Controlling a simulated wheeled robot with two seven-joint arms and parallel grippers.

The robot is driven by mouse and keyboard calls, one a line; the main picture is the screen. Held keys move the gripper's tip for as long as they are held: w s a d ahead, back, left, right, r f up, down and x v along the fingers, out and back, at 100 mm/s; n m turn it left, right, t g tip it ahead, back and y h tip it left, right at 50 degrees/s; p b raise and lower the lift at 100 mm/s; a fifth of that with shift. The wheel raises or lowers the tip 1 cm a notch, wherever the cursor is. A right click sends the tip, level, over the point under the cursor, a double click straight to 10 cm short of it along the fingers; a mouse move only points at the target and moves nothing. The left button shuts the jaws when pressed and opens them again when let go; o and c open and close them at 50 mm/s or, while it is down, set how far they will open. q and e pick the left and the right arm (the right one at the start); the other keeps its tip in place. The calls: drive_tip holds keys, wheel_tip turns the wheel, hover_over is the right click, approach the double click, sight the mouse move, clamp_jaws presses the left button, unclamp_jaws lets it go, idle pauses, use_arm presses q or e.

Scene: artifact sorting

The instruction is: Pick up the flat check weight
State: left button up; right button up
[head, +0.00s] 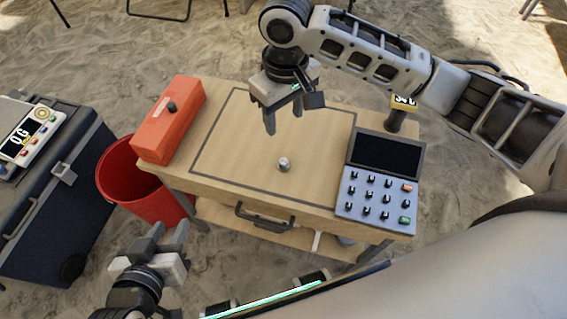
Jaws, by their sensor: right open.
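A small silver metal weight (284,165) stands on the wooden table top (225,150), inside the dark outlined rectangle and near its front edge. It is the only loose weight I can make out, and it is too small to tell how flat it is. My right gripper (291,118) hangs over the back middle of the table, fingers pointing down, open and empty. It is above and behind the weight, apart from it. My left gripper (169,229) is off the table at the lower left, in front of the red bucket, with a gap between its fingers and nothing in them.
An orange-red box (170,125) with a dark knob sits at the table's left. A keypad console (378,185) fills the right end. A red bucket (117,178) stands left of the table. A dark case (55,210) carries a digital scale (32,138) at far left.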

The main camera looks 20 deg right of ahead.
drive_tip(key=b, duration=0.2)
hover_over(284, 161)
wheel_tip(284, 161, down, 10)
drive_tip(key=shift+d, duration=0.15)
wheel_tip(284, 161, down, 6)
drive_tip(key=shift+r+b, duration=0.2)
drive_tip(key=shift+b, duration=0.45)
drive_tip(key=c, duration=1.1)
